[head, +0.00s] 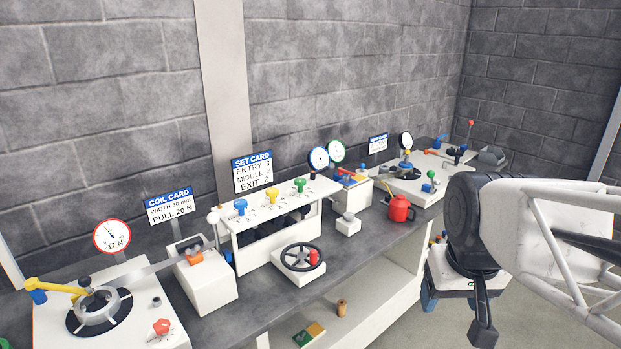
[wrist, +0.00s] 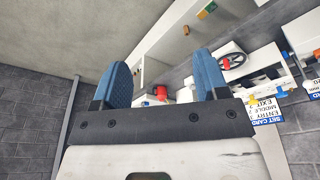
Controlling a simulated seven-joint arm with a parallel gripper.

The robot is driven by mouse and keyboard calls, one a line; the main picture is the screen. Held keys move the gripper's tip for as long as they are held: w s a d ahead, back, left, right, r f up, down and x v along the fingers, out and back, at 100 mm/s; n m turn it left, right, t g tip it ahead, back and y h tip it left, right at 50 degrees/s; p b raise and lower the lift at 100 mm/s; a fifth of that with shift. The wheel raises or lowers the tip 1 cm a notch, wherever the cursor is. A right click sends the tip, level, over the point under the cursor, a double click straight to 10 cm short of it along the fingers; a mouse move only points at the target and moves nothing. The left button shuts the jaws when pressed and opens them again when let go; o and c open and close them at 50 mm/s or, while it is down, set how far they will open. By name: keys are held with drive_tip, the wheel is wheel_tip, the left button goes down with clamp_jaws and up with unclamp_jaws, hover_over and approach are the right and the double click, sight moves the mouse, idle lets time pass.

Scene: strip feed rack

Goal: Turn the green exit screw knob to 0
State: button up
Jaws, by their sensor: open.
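The green exit screw knob (head: 300,185) is at the right end of a row of three knobs on the white roller stand (head: 275,235). The yellow knob (head: 271,193) and blue knob (head: 240,205) are to its left. The pointer and scale are too small to read. The set card (head: 258,173) behind reads ENTRY 3, MIDDLE 2, EXIT 2. My gripper (wrist: 160,78) is open and empty, its blue fingers wide apart. In the head view it hangs right of the bench, well away from the knob. I cannot make out the green knob in the wrist view.
A handwheel (head: 302,257) stands in front of the roller stand. Two round dials (head: 318,158) rise behind it at the right. A red can (head: 399,208) stands further right near the bench edge. Free space lies in front of the bench.

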drive_tip(key=w+a+r+n, duration=0.1)
drive_tip(key=w+a+r, duration=0.15)
drive_tip(key=w, duration=0.55)
drive_tip(key=w+a+r+n, duration=0.15)
drive_tip(key=w+r, duration=0.25)
drive_tip(key=w, duration=0.4)
drive_tip(key=n+g, duration=0.2)
drive_tip(key=n, duration=0.4)
hover_over(299, 179)
drive_tip(key=f, duration=0.8)
drive_tip(key=shift+s+d+f, duration=0.25)
drive_tip(key=shift+s, duration=0.1)
drive_tip(key=shift+w+a+f, duration=0.2)
drive_tip(key=shift+w+a, duration=0.1)
drive_tip(key=shift+f, duration=0.1)
drive_tip(key=shift+f, duration=3.8)
